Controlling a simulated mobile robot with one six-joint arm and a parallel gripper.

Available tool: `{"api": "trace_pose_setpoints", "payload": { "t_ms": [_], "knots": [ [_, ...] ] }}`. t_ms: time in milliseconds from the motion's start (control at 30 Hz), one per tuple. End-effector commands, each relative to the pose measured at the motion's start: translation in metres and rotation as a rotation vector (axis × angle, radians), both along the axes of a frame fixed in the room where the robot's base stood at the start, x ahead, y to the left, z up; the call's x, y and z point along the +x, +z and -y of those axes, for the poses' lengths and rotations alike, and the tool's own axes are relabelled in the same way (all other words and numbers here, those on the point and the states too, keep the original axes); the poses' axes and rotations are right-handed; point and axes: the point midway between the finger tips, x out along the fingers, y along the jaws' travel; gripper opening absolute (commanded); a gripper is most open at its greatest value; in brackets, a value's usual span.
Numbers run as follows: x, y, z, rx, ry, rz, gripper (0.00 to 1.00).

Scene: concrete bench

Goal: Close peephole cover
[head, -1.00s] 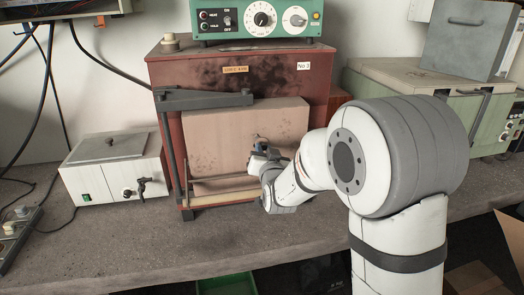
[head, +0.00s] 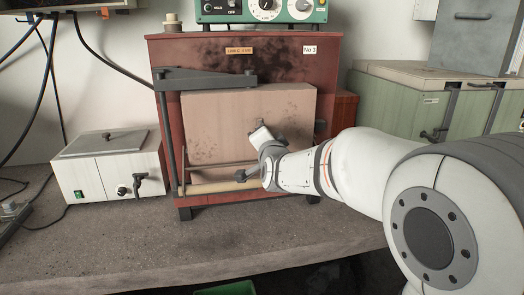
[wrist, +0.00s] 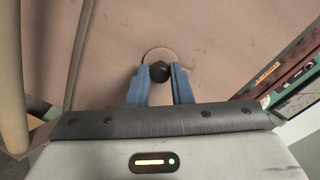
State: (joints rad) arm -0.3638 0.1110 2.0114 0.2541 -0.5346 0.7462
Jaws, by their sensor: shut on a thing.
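The kiln door (head: 215,125) is a pinkish-tan block on the front of the red kiln (head: 290,66). In the wrist view the peephole cover (wrist: 158,53) is a small round disc on the door face, with a dark knob (wrist: 159,72) on it. The two blue fingers of my gripper (wrist: 160,80) stand on either side of the knob and are shut on it. In the head view my gripper (head: 266,140) is at the middle of the door front. It and my wrist hide the cover there, and I cannot see a hole.
A dark metal bar (head: 205,79) crosses the top of the door. A pale rod (head: 215,187) runs below it. A white heater box (head: 108,169) stands left, a green cabinet (head: 420,95) right, and a green controller (head: 262,11) on top. The bench front (head: 150,235) is clear.

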Motion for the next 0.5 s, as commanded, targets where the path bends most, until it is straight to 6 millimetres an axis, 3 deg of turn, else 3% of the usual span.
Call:
{"api": "trace_pose_setpoints", "payload": {
  "t_ms": [500],
  "knots": [
    [-0.0014,-0.0015,-0.005,0.146,0.001,-0.046,0.0]
  ]
}}
